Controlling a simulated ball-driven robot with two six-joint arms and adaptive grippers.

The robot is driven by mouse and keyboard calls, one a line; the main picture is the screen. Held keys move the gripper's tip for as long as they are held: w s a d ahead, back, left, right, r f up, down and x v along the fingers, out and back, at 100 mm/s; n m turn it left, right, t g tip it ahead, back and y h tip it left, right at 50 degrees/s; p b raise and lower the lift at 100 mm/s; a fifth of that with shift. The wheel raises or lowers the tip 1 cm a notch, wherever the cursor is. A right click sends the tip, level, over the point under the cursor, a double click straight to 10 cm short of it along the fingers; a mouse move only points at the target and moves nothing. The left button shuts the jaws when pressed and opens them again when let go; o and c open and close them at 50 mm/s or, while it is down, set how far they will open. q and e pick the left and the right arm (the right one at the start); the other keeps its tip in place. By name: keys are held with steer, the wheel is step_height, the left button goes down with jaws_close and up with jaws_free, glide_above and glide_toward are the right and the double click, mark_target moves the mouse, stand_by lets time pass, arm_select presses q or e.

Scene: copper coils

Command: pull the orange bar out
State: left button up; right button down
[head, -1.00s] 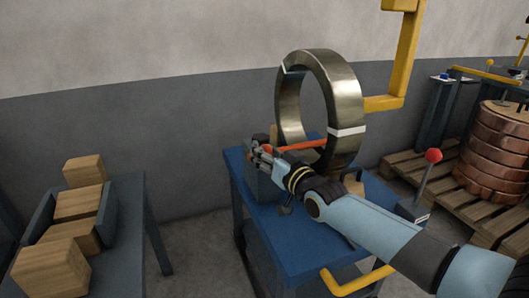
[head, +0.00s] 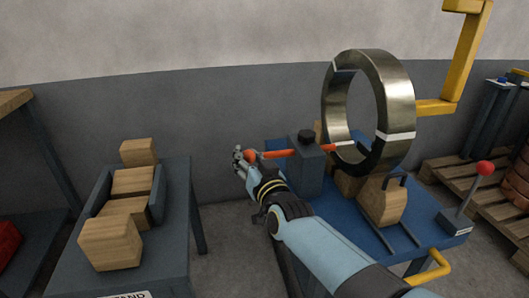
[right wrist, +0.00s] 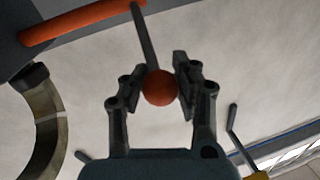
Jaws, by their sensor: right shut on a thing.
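The orange bar (head: 279,154) passes through a dark block with a black knob on top (head: 305,160). Its right end reaches toward the opening of the upright metal ring (head: 400,90), and a length sticks out left of the block. My right gripper (head: 242,157) is at the bar's left end. In the right wrist view the fingers (right wrist: 160,85) are around an orange ball (right wrist: 160,89), joined by a dark stem to the orange bar (right wrist: 80,22). My left gripper is not in view.
The ring stands on wooden blocks (head: 385,203) on a blue table (head: 350,235). A lever with a red ball (head: 485,168) is at the table's right and a yellow post (head: 468,50) behind. A grey stand with wooden blocks (head: 175,230) is at the left, with a gap between.

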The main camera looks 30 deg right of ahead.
steer(key=shift+a+f, duration=0.15)
steer(key=shift+a, duration=0.25)
steer(key=c, duration=1.5)
jaws_free()
steer(key=o, duration=0.6)
steer(key=shift+a, duration=0.2)
steer(key=shift+d, duration=0.1)
steer(key=s, duration=1.2)
steer(key=shift+a, duration=0.25)
